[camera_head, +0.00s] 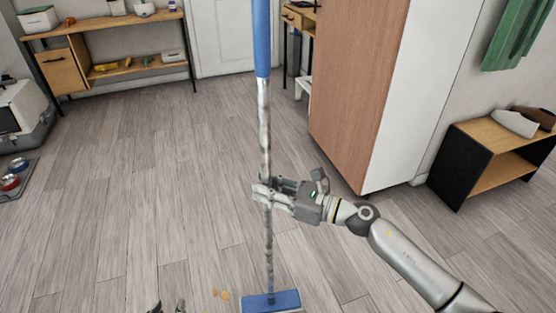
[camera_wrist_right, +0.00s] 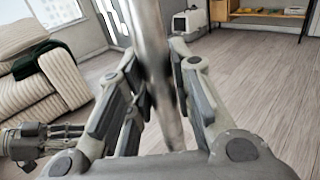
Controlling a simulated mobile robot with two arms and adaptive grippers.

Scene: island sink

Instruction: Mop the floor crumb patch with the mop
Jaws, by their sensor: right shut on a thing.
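The mop stands nearly upright in the head view, with a blue upper handle (camera_head: 262,40), a grey metal pole (camera_head: 265,120) and a flat blue head (camera_head: 270,301) at the bottom edge. My right gripper (camera_head: 264,190) is shut around the pole at mid-height. The right wrist view shows the pole (camera_wrist_right: 152,60) between its fingers. A few yellowish crumbs (camera_head: 221,294) lie on the floor just left of the mop head. My left gripper (camera_head: 168,307) shows only its fingertips at the bottom edge, apart and empty; it also shows in the right wrist view (camera_wrist_right: 75,131).
A wooden cabinet (camera_head: 355,90) and a low shelf (camera_head: 490,160) stand at the right. A shelf bench (camera_head: 125,70) stands at the back left. Cans on a tray (camera_head: 12,175) sit at the left edge. A rolled-cushion seat (camera_wrist_right: 40,75) shows in the wrist view. The middle floor is clear.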

